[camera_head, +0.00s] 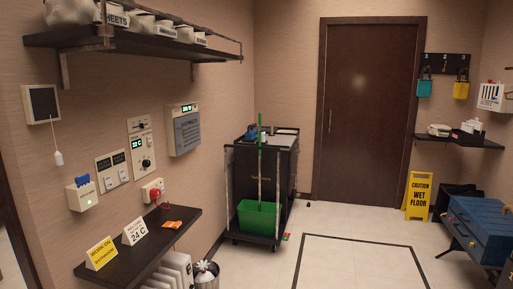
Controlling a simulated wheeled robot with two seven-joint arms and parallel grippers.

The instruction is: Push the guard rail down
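A thin dark rail (222,36) runs along the front of the dark wall shelf (150,45) at the upper left. It stands raised above the shelf board, and its near end is cut off by the top of the picture. It is the only thing here that looks like a guard rail. White labelled bags or bins (163,27) stand on the shelf behind the rail. Neither of my grippers is in view.
A lower wall shelf (150,240) holds a yellow sign and a white sign. A dark cart (285,170) with a green bucket (257,218) stands by the back wall. A yellow wet-floor sign (419,195) and blue case (480,228) are right. The middle floor is clear.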

